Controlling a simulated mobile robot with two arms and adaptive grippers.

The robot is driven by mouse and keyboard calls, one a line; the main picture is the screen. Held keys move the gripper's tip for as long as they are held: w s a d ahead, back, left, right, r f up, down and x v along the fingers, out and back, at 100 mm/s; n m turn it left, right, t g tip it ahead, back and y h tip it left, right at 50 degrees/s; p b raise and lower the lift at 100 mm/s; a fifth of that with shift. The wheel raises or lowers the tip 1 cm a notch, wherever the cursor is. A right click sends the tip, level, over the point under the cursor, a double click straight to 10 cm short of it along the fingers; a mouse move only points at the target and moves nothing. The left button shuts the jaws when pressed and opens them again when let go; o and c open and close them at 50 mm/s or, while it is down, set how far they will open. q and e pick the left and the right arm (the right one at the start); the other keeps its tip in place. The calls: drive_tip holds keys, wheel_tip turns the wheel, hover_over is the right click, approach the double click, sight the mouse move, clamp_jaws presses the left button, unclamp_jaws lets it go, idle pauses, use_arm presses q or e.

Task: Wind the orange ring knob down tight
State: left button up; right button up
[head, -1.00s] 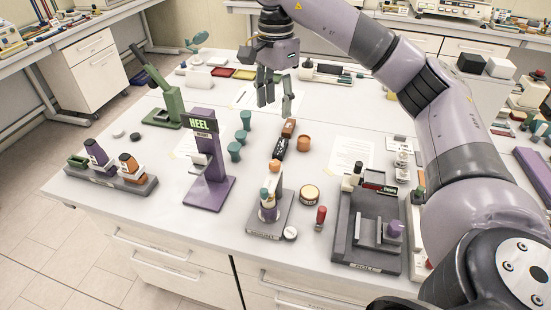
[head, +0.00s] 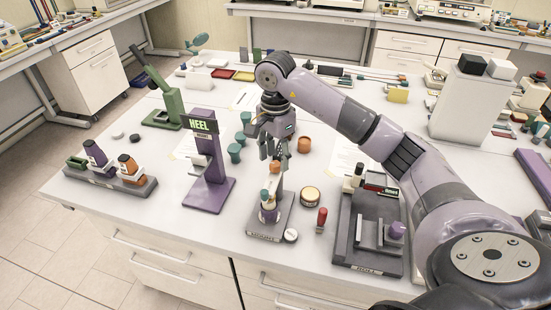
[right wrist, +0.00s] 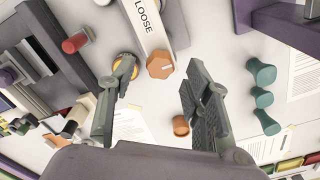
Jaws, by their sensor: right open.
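The orange ring knob (right wrist: 160,64) shows in the right wrist view as a faceted orange cap with a pale line on top. It sits beside a white label strip reading "LOOSE" (right wrist: 145,18). In the head view the knob (head: 275,168) is at the top of a small grey-based stand (head: 284,216), partly covered by my fingers. My right gripper (head: 274,156) is open and empty, pointing down above the stand. In the wrist view the knob lies between the two fingertips, with space on both sides; contact is not visible. My left gripper is not in view.
A purple HEEL stand (head: 208,190) is left of the stand. A round tin (head: 310,194) and a red-handled tool (head: 321,219) are to its right. A dark grey fixture (head: 367,250) is further right. Teal pieces (head: 235,152) and an orange cup (head: 304,145) stand behind.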

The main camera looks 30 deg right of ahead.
drive_tip(key=shift+f, duration=0.75)
drive_tip(key=shift+c, duration=0.2)
clamp_jaws()
